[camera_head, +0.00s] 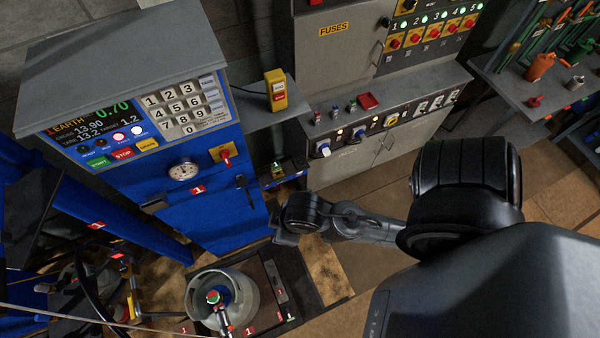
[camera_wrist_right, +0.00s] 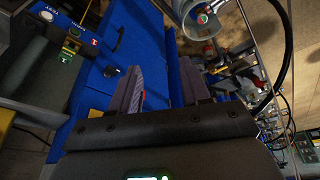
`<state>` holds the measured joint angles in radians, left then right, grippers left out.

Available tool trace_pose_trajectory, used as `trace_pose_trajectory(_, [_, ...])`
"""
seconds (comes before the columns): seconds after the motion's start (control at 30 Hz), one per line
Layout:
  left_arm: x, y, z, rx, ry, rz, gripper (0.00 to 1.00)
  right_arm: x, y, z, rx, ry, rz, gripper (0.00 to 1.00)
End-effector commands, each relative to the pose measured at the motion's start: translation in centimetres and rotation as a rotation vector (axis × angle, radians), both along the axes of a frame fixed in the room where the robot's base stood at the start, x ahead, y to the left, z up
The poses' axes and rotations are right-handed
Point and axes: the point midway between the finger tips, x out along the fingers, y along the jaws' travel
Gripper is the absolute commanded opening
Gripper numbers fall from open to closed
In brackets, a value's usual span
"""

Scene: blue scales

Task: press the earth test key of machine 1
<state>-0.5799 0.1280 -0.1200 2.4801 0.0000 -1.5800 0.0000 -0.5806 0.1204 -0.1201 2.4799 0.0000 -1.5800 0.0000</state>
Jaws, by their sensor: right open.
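Machine 1 is a blue cabinet (camera_head: 215,220) with a red 1 label, a keypad and a lit display reading EARTH in red and 0.70 in green. A small dark box (camera_head: 292,168) with a green and yellow piece (camera_head: 278,171), apparently the earth test key, sits at the cabinet's right side. In the right wrist view the green and yellow piece (camera_wrist_right: 67,52) is at upper left, near a red 1 label. My right gripper (camera_head: 280,237) is below that box in the head view. Its fingers (camera_wrist_right: 163,88) are apart and empty, with the blue cabinet behind them. My left gripper is out of view.
A grey gas cylinder (camera_head: 248,290) stands on the dark scale below the gripper. A grey shelf (camera_head: 255,112) with a yellow box (camera_head: 275,90) is above the key. A grey fuse cabinet (camera_head: 330,60) stands to the right. Open floor lies right of the scale.

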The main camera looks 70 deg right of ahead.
Motion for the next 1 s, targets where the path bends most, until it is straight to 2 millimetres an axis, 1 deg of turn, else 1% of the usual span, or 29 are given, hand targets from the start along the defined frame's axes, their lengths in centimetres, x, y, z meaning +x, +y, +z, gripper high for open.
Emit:
trace_pose_trajectory(0.03, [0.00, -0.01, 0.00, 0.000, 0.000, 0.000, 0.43, 0.00, 0.00, 0.00, 0.000, 0.000, 0.000, 0.38])
trace_pose_trajectory(0.2, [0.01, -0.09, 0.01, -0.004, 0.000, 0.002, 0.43, 0.01, -0.01, 0.00, 0.000, 0.000, 0.000, 0.12])
trace_pose_trajectory(0.27, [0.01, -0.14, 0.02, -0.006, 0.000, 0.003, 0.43, 0.00, 0.00, 0.00, 0.000, 0.000, 0.000, 0.03])
trace_pose_trajectory(0.3, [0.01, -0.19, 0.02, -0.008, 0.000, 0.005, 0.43, 0.01, -0.01, 0.00, 0.000, 0.000, 0.000, 0.00])
trace_pose_trajectory(1.0, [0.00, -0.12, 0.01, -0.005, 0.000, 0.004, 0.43, 0.02, 0.00, 0.02, 0.000, 0.000, 0.000, 0.00])
